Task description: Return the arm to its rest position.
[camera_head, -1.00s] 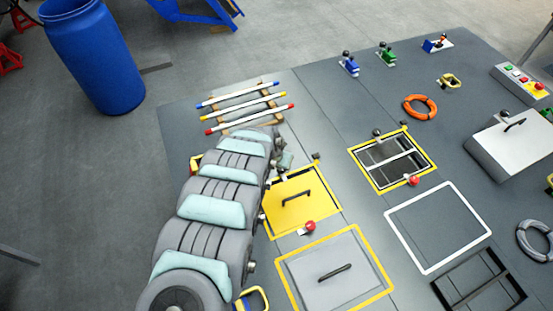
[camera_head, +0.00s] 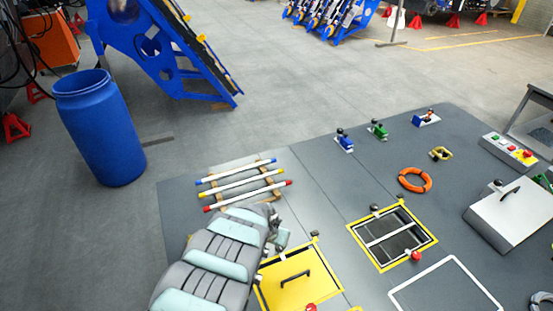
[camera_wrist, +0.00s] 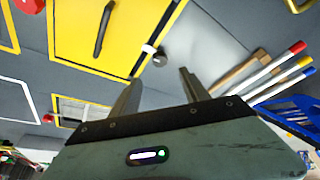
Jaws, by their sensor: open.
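My arm reaches in from the bottom of the head view, over the left part of the grey deck (camera_head: 300,215). My gripper (camera_wrist: 158,88) shows in the wrist view with its two fingers spread and nothing between them. In the head view the gripper is mostly hidden by my arm, near the yellow hatch cover (camera_head: 292,280) and the rack of rods (camera_head: 243,184). The hatch cover also shows in the wrist view (camera_wrist: 125,35), beyond the fingers. I cannot tell how high the gripper is above the deck.
A yellow-framed open hatch (camera_head: 393,238) lies to the right, with an orange ring (camera_head: 415,180) behind it. A grey sloped box (camera_head: 512,215) stands at the right. A blue barrel (camera_head: 102,130) and a blue frame (camera_head: 160,50) stand on the floor beyond the deck.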

